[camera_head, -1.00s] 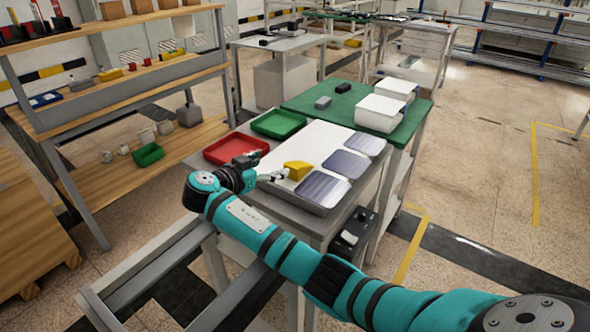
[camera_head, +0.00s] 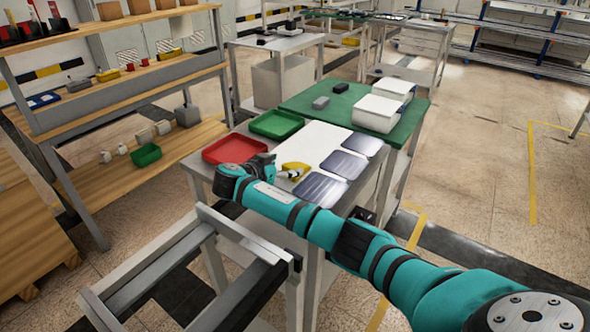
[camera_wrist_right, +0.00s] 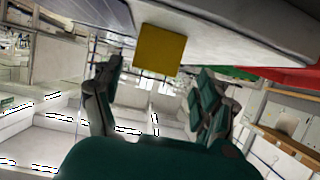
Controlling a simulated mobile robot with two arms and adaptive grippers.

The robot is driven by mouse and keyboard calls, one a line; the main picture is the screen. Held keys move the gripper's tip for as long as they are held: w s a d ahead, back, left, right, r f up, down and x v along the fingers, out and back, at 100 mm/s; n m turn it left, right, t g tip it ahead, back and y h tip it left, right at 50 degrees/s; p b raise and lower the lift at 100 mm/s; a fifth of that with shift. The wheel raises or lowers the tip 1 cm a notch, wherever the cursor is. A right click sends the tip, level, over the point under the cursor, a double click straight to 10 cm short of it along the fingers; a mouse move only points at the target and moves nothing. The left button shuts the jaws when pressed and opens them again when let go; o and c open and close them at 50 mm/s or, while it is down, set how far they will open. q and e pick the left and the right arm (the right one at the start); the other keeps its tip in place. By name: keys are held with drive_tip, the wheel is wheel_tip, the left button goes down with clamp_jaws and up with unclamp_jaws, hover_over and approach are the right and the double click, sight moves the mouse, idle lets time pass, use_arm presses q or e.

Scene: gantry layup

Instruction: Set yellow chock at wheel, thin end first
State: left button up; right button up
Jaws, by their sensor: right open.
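The yellow chock (camera_head: 296,166) rests on the light work table among the trays and dark panels. In the right wrist view the chock (camera_wrist_right: 160,47) shows a flat yellow face, between and just beyond the fingertips. My right gripper (camera_head: 290,174) is at the chock, partly in front of it in the head view. In the wrist view the right gripper (camera_wrist_right: 160,72) has its fingers wide apart, with no visible hold on the chock. I cannot make out a wheel. My left gripper is not in view.
A red tray (camera_head: 234,149) and a green tray (camera_head: 276,124) lie on the table's far left side. Dark shiny panels (camera_head: 320,189) lie to the right. A green-topped table (camera_head: 335,112) with white bins (camera_head: 377,113) stands behind. A grey metal frame (camera_head: 215,240) is at front left.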

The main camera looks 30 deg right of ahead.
sight(295, 165)
drive_tip(key=x, duration=0.4)
drive_tip(key=shift+s+d+f+p, duration=0.1)
drive_tip(key=shift+s+d+p, duration=0.2)
drive_tip(key=shift+d+p, duration=0.1)
drive_tip(key=shift+w+d+f, duration=0.2)
drive_tip(key=shift+d, duration=0.05)
drive_tip(key=c, duration=1.5)
drive_tip(key=shift+o, duration=0.2)
drive_tip(key=shift+r, duration=0.5)
wheel_tip(295, 165, up, 3)
drive_tip(key=shift+f+b, duration=0.15)
drive_tip(key=shift+b, duration=0.2)
drive_tip(key=s+a+r, duration=0.1)
drive_tip(key=s+a, duration=0.7)
drive_tip(key=s, duration=0.6)
drive_tip(key=shift+a, duration=0.25)
